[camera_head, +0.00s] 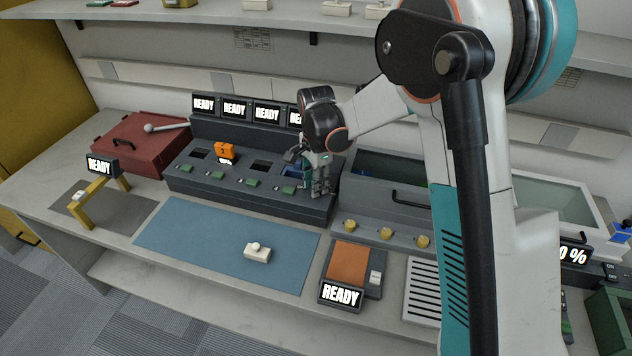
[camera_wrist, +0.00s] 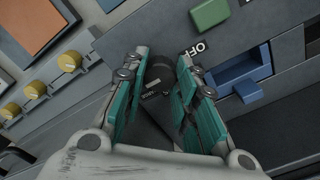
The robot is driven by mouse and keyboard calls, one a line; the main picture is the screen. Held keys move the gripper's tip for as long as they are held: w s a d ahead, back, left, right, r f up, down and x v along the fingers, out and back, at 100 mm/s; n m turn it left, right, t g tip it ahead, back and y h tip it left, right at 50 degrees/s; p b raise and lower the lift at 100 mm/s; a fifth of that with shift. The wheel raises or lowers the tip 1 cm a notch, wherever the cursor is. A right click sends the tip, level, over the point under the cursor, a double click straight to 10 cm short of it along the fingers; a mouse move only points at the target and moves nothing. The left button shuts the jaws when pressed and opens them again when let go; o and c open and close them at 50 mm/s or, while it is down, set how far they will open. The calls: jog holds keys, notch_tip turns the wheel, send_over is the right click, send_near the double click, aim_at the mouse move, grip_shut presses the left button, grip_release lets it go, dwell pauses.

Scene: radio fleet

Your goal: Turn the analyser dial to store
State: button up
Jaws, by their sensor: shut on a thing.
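The dark dial (camera_wrist: 156,74) shows between my fingers in the wrist view, at the right end of the grey analyser console (camera_head: 245,195). My gripper (camera_head: 320,186) points down over that end in the head view and hides the dial there. In the wrist view my gripper (camera_wrist: 160,78) has its teal-padded fingers on both sides of the dial, shut on it. White lettering reading OFF lies on the panel beside the fingertips. The small marking on the dark part is too small to read, so I cannot tell the dial's setting.
An orange block (camera_head: 225,151) stands in one console bay. Several READY screens line its back. Green buttons (camera_head: 289,190) run along the front. A red toolbox (camera_head: 138,143) stands left, yellow knobs (camera_head: 386,233) right. A blue mat (camera_head: 205,240) with a small white object (camera_head: 257,253) lies in front.

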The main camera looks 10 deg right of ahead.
dwell(0.5)
jog(key=o, duration=1.1)
jog(key=shift+r, duration=0.1)
notch_tip(320, 180, up, 12)
jog(key=shift+f, duration=0.1)
jog(key=s+d+r+n+t, duration=0.2)
jog(key=s+d+r+n, duration=0.1)
jog(key=s+d+r, duration=0.3)
jog(key=s+d+n+t, duration=0.1)
jog(key=s+d+n, duration=0.1)
jog(key=s, duration=0.5)
jog(key=s+d+n+t, duration=0.2)
jog(key=s+n, duration=0.3)
jog(key=s, duration=0.2)
jog(key=s+d+n+t, duration=0.2)
jog(key=s+d+n, duration=0.1)
jog(key=s, duration=0.5)
jog(key=shift+r, duration=0.15)
